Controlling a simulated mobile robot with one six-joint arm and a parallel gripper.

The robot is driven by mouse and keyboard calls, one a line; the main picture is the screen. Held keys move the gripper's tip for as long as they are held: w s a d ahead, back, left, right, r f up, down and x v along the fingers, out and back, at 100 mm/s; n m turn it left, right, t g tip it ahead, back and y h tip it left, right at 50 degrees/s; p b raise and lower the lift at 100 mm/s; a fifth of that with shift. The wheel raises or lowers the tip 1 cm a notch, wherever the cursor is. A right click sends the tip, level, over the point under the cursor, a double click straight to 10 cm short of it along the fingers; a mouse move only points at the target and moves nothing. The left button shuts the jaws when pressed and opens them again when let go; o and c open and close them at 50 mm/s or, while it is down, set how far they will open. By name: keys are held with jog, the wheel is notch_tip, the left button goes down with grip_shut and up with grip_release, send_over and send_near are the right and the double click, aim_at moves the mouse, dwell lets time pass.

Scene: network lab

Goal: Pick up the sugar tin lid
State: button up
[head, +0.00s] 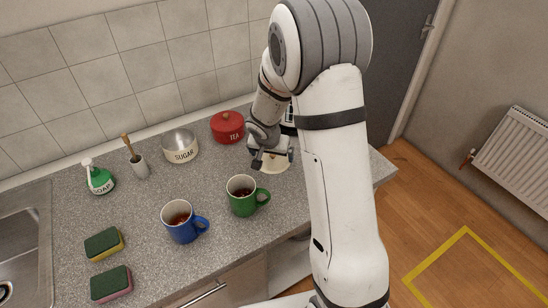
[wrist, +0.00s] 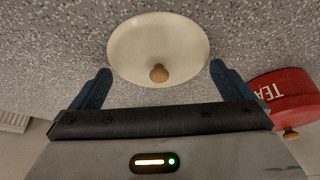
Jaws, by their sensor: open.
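The sugar tin lid is a cream, round lid with a small wooden knob. In the wrist view the lid (wrist: 150,35) lies on the speckled counter, knob towards me, between and just beyond my fingertips. In the head view the lid (head: 277,166) shows partly behind my gripper (head: 271,160). My gripper (wrist: 160,68) is open and empty, with one blue finger on either side of the lid's near part. I cannot tell the height of the fingers above the counter. The sugar tin (head: 180,150) stands open, without a lid, towards the back of the counter.
A red tea tin (head: 227,127) with its lid on stands close beside my gripper; it also shows in the wrist view (wrist: 285,92). A green mug (head: 242,198) and a blue mug (head: 181,222) stand nearer the front. A soap bottle (head: 99,179) and sponges (head: 104,244) are left.

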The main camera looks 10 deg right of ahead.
jog(key=shift+w+d+f, duration=0.1)
jog(key=shift+w+f, duration=0.05)
jog(key=shift+f, duration=0.3)
jog(key=c, duration=0.9)
jog(key=shift+s+f, duration=0.1)
jog(key=shift+s, duration=0.15)
jog(key=shift+c, duration=1.3)
